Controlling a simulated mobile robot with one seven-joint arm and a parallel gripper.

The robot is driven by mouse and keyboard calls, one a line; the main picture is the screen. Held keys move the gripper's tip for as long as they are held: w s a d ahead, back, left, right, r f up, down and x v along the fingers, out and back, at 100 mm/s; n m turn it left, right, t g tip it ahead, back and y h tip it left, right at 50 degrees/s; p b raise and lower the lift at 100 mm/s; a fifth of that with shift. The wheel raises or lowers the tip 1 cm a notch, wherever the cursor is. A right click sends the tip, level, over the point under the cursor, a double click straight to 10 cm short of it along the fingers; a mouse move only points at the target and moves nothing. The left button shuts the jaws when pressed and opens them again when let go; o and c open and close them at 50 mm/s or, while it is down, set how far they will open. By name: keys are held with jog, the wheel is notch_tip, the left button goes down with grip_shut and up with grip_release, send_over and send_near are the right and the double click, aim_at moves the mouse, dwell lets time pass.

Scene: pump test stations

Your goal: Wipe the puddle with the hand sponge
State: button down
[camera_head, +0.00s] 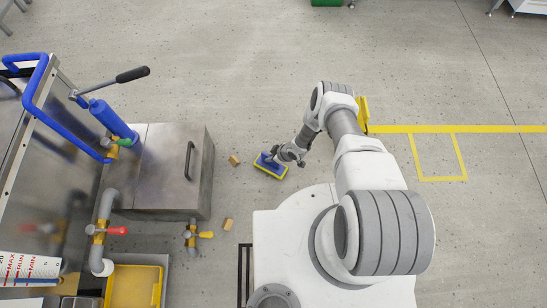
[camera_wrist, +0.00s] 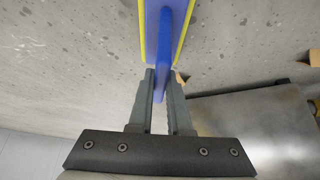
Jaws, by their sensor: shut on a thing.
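The hand sponge (camera_head: 270,166) is a blue block with a yellow lower edge and a blue handle. It is low at the floor in the head view, left of my arm; I cannot tell whether it touches the floor. My gripper (camera_head: 279,156) is shut on its handle. In the wrist view, the fingers of my gripper (camera_wrist: 161,90) pinch the blue handle, and the sponge (camera_wrist: 153,30) extends past the top edge. No puddle can be clearly made out on the grey floor; part of the floor is hidden under the sponge and arm.
A metal cabinet (camera_head: 160,170) with a dark handle stands left of the sponge. Small tan blocks lie on the floor, one near the sponge (camera_head: 234,160) and one lower (camera_head: 228,224). A yellow tray (camera_head: 133,288) is at lower left. Floor above the sponge is clear.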

jog(key=shift+w+d, duration=0.15)
jog(key=shift+w, duration=1.2)
jog(key=shift+d, duration=6.95)
jog(key=shift+a, duration=7.05)
jog(key=shift+r, duration=0.15)
jog(key=shift+r+p, duration=2.3)
jog(key=shift+r, duration=0.65)
